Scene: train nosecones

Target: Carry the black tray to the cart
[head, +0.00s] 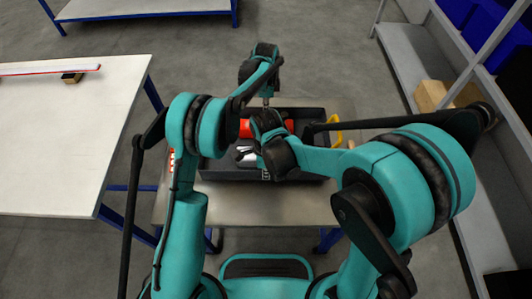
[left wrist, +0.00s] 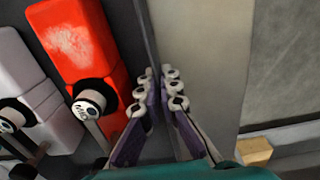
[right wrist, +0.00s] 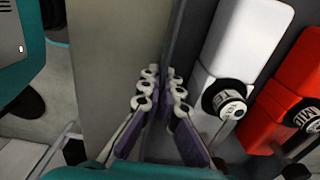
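The black tray (head: 310,171) lies on a grey-topped table in the middle of the head view. Red (head: 246,128) and white (head: 244,154) parts with dark round ends lie in it. My left gripper (head: 267,102) is at the tray's far wall; in the left wrist view its fingers (left wrist: 160,75) are closed on both sides of that wall (left wrist: 146,30), beside a red part (left wrist: 85,45). My right gripper (head: 266,173) is at the near wall; in the right wrist view its fingers (right wrist: 162,75) are closed on that wall (right wrist: 178,45), beside a white part (right wrist: 245,40). My arms hide part of the tray.
The grey table (head: 265,207) has blue legs. A white table (head: 60,140) stands at the left with a long white and red piece (head: 45,68) on it. Shelving (head: 415,65) with a cardboard box (head: 432,95) and blue bins (head: 485,35) stands at the right. Bare floor lies beyond the table.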

